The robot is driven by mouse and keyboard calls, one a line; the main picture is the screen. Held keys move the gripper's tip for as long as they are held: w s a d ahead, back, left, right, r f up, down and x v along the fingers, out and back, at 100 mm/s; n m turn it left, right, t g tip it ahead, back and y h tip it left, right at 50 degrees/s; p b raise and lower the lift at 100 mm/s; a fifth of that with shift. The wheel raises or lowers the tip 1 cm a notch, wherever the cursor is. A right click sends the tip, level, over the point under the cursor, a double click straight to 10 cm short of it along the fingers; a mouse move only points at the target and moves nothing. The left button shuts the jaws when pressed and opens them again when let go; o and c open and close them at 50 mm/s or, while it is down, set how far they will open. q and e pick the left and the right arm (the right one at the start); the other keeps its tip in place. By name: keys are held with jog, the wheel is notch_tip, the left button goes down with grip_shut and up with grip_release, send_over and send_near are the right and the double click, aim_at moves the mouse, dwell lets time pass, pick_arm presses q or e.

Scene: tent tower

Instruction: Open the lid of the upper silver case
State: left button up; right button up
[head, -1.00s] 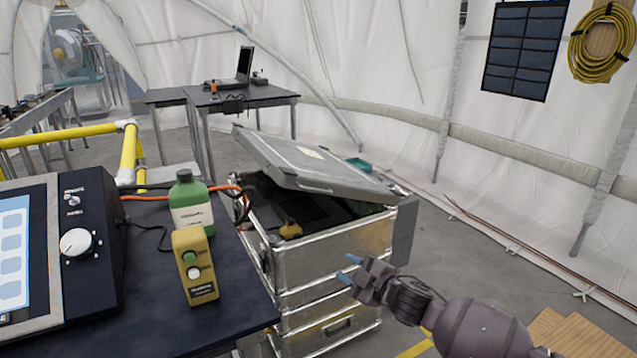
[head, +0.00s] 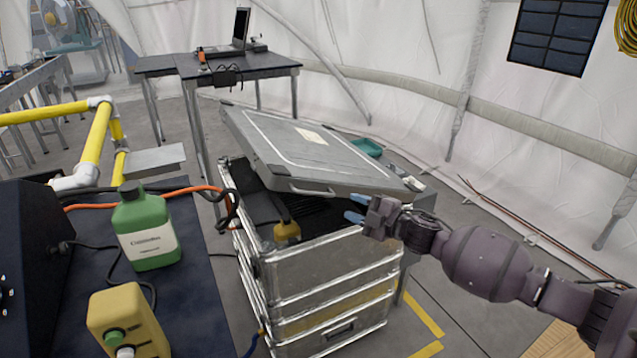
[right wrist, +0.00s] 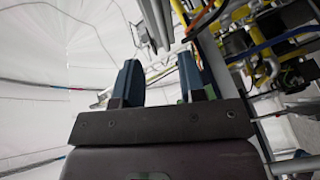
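The upper silver case (head: 325,262) stands on top of a stack of silver cases, right of the dark table. Its grey lid (head: 290,150) is partly raised and tilted, leaving a gap over the dark interior. A yellow item (head: 287,231) shows inside at the front left. My right gripper (head: 357,207) is just below and in front of the lid's front edge, near its right part; contact cannot be told. Its blue-tipped fingers are apart, with nothing seen between them in the right wrist view (right wrist: 160,82). My left gripper is not in view.
A green bottle (head: 146,230) and a yellow button box (head: 128,325) stand on the dark table (head: 195,300) at left. An orange cable (head: 185,192) runs toward the case. A yellow railing (head: 93,150) and a laptop table (head: 215,67) are behind.

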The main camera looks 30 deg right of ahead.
aim_at(319, 194)
jog(key=shift+n+y, duration=0.3)
jog(key=shift+y, duration=0.1)
jog(key=x, duration=0.3)
jog(key=b+x, duration=0.1)
jog(key=x, duration=0.7)
jog(key=shift+s+a+r, duration=0.1)
jog(key=shift+s+a, duration=0.05)
jog(key=shift+a, duration=0.15)
jog(key=c, duration=0.6)
jog(key=shift+r, duration=0.1)
grip_shut()
